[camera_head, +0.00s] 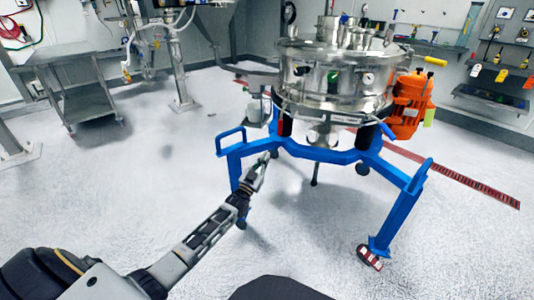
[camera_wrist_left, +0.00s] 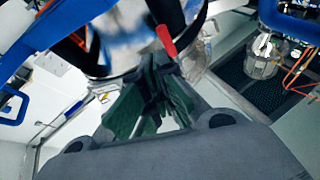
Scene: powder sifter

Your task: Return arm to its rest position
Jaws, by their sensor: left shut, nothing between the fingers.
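My left gripper (camera_head: 262,163) is stretched out in front of the blue frame of the sifter in the head view, near its left leg. The fingers are shut with nothing between them. The left wrist view shows the gripper (camera_wrist_left: 150,95) close up, with blue frame bars above it. The powder sifter (camera_head: 335,80) is a round shiny steel vessel on a blue stand (camera_head: 330,154). Whether the gripper touches the stand cannot be told. My right gripper is not in view.
An orange motor (camera_head: 409,105) sits on the sifter's right side. A steel table (camera_head: 82,87) stands at the back left. A wall panel with tools (camera_head: 497,60) is at the right. The speckled floor (camera_head: 130,200) is clear around my left arm.

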